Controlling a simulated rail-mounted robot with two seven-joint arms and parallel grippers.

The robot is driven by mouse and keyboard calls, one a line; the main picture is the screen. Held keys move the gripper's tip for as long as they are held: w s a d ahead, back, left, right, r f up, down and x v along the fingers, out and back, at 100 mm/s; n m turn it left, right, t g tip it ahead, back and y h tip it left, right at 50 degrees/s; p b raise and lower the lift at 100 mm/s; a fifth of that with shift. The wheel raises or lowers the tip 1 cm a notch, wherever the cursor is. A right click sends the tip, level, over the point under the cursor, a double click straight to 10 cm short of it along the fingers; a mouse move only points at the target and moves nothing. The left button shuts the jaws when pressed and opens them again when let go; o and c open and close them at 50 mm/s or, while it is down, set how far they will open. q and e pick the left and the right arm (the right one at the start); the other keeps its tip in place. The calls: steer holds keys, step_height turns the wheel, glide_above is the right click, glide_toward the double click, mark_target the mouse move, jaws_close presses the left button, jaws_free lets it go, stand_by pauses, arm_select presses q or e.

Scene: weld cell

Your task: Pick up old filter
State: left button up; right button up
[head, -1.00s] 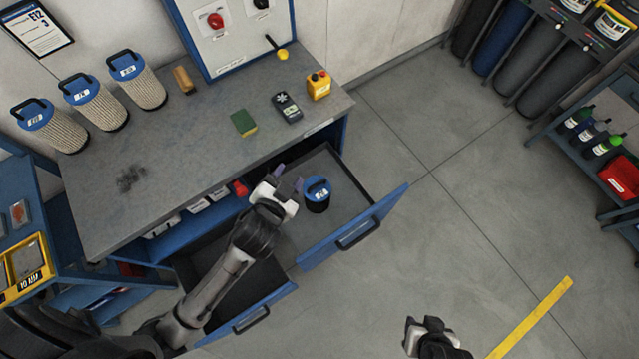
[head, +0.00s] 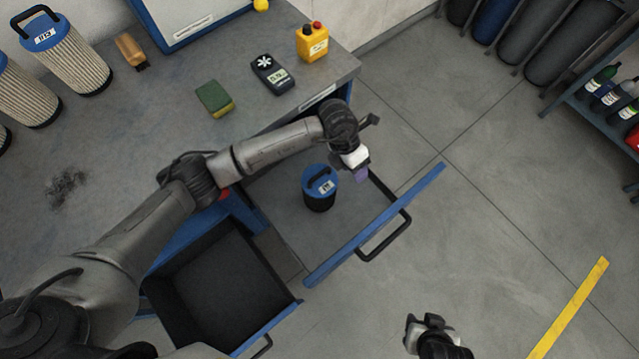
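A dark filter with a blue cap, a handle and a white label (head: 319,188) stands upright in the open upper drawer (head: 275,205). My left arm reaches across the drawer from the left, and my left gripper (head: 359,172) hangs just right of the filter, apart from it in the picture. Its purple-tipped fingers are seen end-on, so I cannot tell whether it is open; nothing shows in it. My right gripper (head: 424,324) is low in the picture over the floor, away from the drawer, and its finger gap is unclear.
Pale pleated filters with blue caps (head: 68,60) stand on the workbench (head: 130,125) at left. An empty lower drawer (head: 215,285) is open.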

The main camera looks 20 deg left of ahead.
arm_select(q)
steer(key=w+a+f+y+b, duration=0.25)
steer(key=a+y, duration=0.25)
steer(key=a, duration=0.3)
glide_above(320, 174)
steer(key=w, duration=0.1)
steer(key=shift+n, duration=0.3)
steer(key=f, duration=0.6)
steer(key=shift+d+f+b, duration=0.3)
steer(key=shift+f+b, duration=0.05)
steer(key=shift+s+f, duration=0.15)
steer(key=shift+f, duration=0.85)
steer(key=shift+s+a+f+b, duration=0.1)
steer(key=shift+s+f+b, duration=0.1)
steer(key=shift+f, duration=0.55)
steer(key=shift+s+a+f+b, duration=0.15)
steer(key=shift+f+b, duration=0.1)
steer(key=shift+f, duration=0.55)
steer(key=shift+s+a+f+b, duration=0.1)
steer(key=shift+f+b, duration=0.1)
steer(key=shift+f, duration=0.55)
arm_select(e)
step_height(320, 174, down, 6)
steer(key=shift+a+r, duration=0.1)
steer(key=shift+r, duration=0.15)
arm_select(q)
steer(key=shift+w, duration=0.1)
steer(key=shift+c, duration=0.2)
